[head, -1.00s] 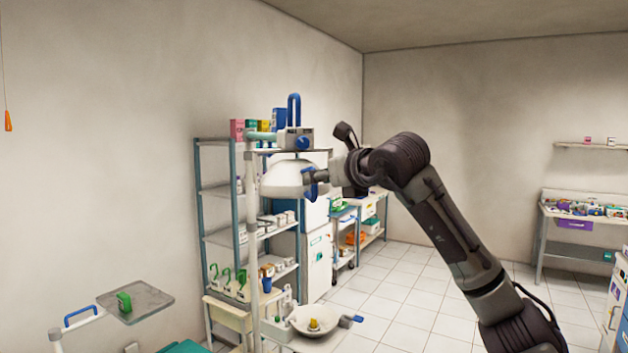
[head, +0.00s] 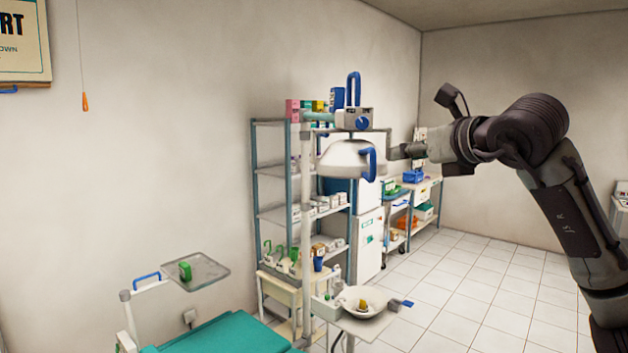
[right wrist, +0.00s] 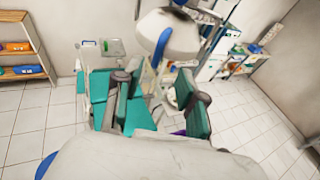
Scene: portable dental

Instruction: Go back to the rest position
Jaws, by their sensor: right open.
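My right gripper (head: 400,152) is in the head view, just right of the white dental lamp (head: 340,160) and its blue handle (head: 370,165). It looks apart from the handle, though its fingertips are small there. In the right wrist view its two fingers (right wrist: 160,108) stand apart with nothing between them, so it is open and empty. The lamp also shows ahead in that view (right wrist: 168,32). My left gripper is in no view.
A teal dental chair (head: 225,335) stands below, with a tray (head: 208,274) bearing a green item (head: 185,270). A white basin (head: 352,308) sits under the lamp. A shelf rack (head: 268,170) is behind. White tiled floor (head: 465,300) is clear at right.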

